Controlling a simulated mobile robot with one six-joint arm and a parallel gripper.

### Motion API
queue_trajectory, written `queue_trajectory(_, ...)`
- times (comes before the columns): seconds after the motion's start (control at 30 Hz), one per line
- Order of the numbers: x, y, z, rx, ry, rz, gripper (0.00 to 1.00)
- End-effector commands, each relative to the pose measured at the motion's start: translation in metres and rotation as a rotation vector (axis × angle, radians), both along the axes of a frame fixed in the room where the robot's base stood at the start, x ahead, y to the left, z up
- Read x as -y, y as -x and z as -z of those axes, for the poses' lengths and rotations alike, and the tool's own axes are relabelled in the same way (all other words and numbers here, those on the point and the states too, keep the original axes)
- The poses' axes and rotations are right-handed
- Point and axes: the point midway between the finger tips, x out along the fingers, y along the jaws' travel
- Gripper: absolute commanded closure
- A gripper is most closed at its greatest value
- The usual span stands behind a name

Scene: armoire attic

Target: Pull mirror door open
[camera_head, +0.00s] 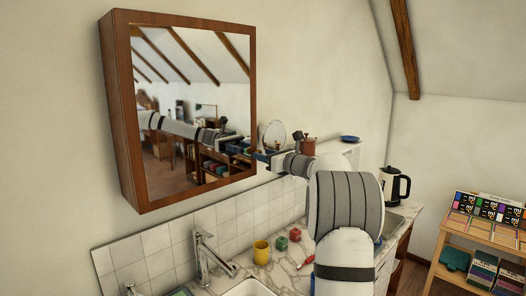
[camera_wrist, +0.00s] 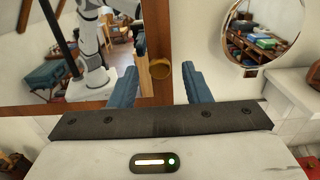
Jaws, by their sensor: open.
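The mirror door (camera_head: 195,115) is the framed front of a brown wall cabinet (camera_head: 122,115) above the counter, and it looks shut. My gripper (camera_head: 262,157) is at the lower right edge of the door frame. In the wrist view the mirror (camera_wrist: 75,60) fills the left part, with its wooden frame at the right. A round brass-coloured knob (camera_wrist: 160,70) sits on that frame. My gripper's blue fingers (camera_wrist: 163,75) are open, one on each side of the knob, with no visible grip on it. The knob is hidden in the head view.
Below are a faucet (camera_head: 205,255), a yellow mug (camera_head: 261,252) and small red and green blocks (camera_head: 288,239) on the counter. A round mirror (camera_head: 274,135) stands right of the cabinet. A kettle (camera_head: 396,186) is further right. The wall in front of the door is free.

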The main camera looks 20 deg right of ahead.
Motion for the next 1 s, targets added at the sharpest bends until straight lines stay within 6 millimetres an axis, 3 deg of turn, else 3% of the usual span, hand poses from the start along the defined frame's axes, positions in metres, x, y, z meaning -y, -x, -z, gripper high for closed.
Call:
queue_trajectory(0.13, -0.0039, -0.0095, -0.0004, 0.0, 0.0, -0.001, 0.56)
queue_trajectory(0.4, -0.004, -0.0106, 0.0003, 0.0, 0.001, 0.0, 0.56)
queue_trajectory(0.93, -0.0033, -0.0101, 0.0004, -0.001, 0.001, 0.001, 1.0)
queue_trajectory(1.0, -0.0032, -0.0101, 0.0004, -0.001, 0.001, 0.001, 1.0)
